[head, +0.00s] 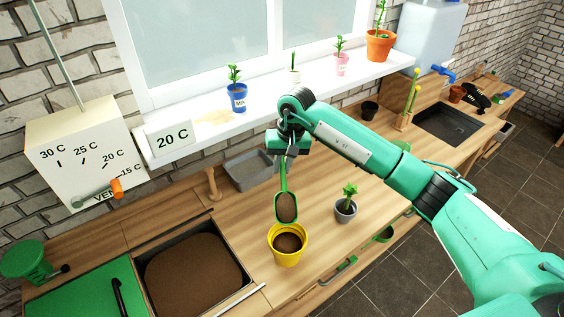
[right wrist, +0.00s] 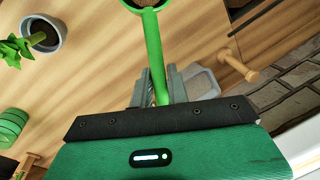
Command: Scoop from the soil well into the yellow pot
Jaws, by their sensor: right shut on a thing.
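The yellow pot (head: 287,246) stands upright on the wooden counter and has brown soil inside. The green scoop (head: 281,196) hangs from my right gripper (head: 284,152), its bowl loaded with soil, just above the pot's far rim. In the right wrist view my right gripper (right wrist: 162,88) is shut on the scoop's green handle (right wrist: 155,50), and the bowl is cut off at the top edge. The soil well (head: 190,272) is a dark recess full of brown soil at the lower left. My left gripper is not in view.
A grey pot with a cactus-like plant (head: 346,205) stands right of the yellow pot. A green lid (head: 82,290) is left of the well. The windowsill (head: 205,125) holds several potted plants.

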